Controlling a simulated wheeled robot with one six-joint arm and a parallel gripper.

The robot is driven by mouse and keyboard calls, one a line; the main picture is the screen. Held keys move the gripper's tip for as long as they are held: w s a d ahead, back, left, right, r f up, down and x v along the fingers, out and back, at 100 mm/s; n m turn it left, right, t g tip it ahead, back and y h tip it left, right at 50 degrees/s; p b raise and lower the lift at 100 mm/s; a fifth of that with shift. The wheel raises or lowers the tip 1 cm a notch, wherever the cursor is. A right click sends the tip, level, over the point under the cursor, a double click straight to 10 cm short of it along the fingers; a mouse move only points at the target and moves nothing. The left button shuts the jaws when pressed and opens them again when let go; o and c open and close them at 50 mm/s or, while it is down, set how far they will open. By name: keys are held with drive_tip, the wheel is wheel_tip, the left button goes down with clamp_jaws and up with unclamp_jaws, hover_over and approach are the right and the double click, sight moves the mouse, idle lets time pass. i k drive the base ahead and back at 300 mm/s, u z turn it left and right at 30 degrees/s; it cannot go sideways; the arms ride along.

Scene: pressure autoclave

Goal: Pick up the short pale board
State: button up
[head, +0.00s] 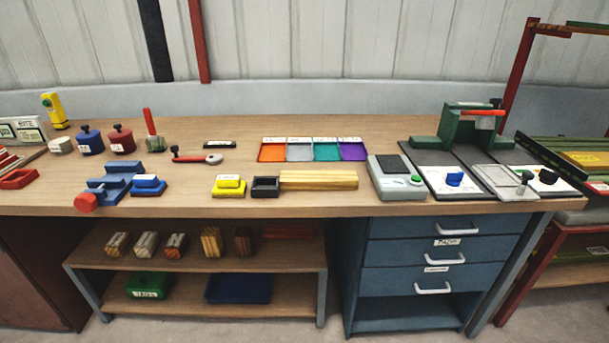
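A pale yellow wooden board (318,180) with lengthwise grain lines lies flat near the front edge of the workbench, its long side along the edge. It is the only pale board I make out on the bench top. Its left end is close to a small black open box (265,187); I cannot tell if they touch. My gripper is not in view.
Behind the board is a tray with orange, grey, green and purple compartments (272,152). A grey device with a green button (396,179) stands right, a yellow block (229,186) left. Wooden blocks (212,241) sit on the shelf below.

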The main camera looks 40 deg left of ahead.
sight(299, 179)
drive_tip(key=u, duration=0.65)
drive_tip(key=i, duration=0.7)
drive_tip(key=u, duration=1.35)
drive_tip(key=i, duration=0.8)
drive_tip(key=u, duration=0.05)
